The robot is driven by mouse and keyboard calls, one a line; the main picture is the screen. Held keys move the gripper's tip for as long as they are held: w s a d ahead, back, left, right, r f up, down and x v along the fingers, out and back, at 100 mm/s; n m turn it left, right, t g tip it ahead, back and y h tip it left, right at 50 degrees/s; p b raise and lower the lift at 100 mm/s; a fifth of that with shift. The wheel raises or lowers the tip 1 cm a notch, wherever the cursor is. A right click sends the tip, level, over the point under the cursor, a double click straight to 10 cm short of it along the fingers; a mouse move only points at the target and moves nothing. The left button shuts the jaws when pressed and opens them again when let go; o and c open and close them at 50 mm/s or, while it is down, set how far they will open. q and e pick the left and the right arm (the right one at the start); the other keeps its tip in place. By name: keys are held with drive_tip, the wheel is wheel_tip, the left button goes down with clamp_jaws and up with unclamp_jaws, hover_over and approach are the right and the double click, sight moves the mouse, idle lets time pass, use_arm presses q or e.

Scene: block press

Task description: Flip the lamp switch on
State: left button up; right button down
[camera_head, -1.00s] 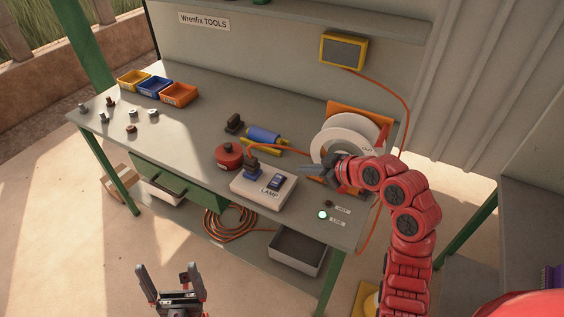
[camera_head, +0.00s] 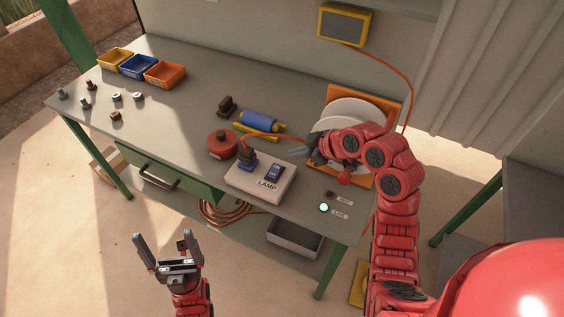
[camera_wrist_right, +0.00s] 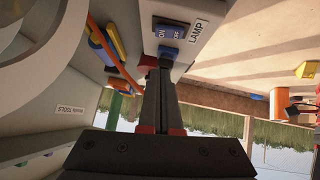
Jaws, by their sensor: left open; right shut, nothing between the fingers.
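The lamp box (camera_head: 250,182) is a pale box marked LAMP on the bench's front part. Its dark blue rocker switch (camera_head: 274,172) is on top, beside a blue plug (camera_head: 248,163) with an orange cable. The right wrist view shows the switch (camera_wrist_right: 169,31), with ON and OFF lettering; which side is pressed I cannot tell. My right gripper (camera_head: 294,153) is shut and empty, behind and right of the box in the head view. Its fingertips (camera_wrist_right: 158,62) overlap the box's edge in the wrist view; contact is unclear. My left gripper (camera_head: 162,240) is open and empty, in front of the bench.
A lit green button (camera_head: 324,208) is at the front right. Small bins (camera_head: 165,73) are back left.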

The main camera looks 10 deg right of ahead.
sight(274, 166)
drive_tip(key=p+x, duration=0.2)
drive_tip(key=x, duration=0.3)
drive_tip(key=shift+w+a+f, duration=0.15)
drive_tip(key=shift+w+a, duration=0.05)
drive_tip(key=shift+a, duration=0.1)
drive_tip(key=f, duration=0.1)
drive_tip(key=f+p, duration=0.1)
drive_tip(key=shift+w+f, duration=0.3)
drive_tip(key=shift+f, duration=0.05)
drive_tip(key=shift+d+f+p, duration=0.1)
drive_tip(key=shift+f+p, duration=0.2)
drive_tip(key=shift+f, duration=0.35)
drive_tip(key=shift+w+f, duration=0.15)
drive_tip(key=shift+f, duration=0.2)
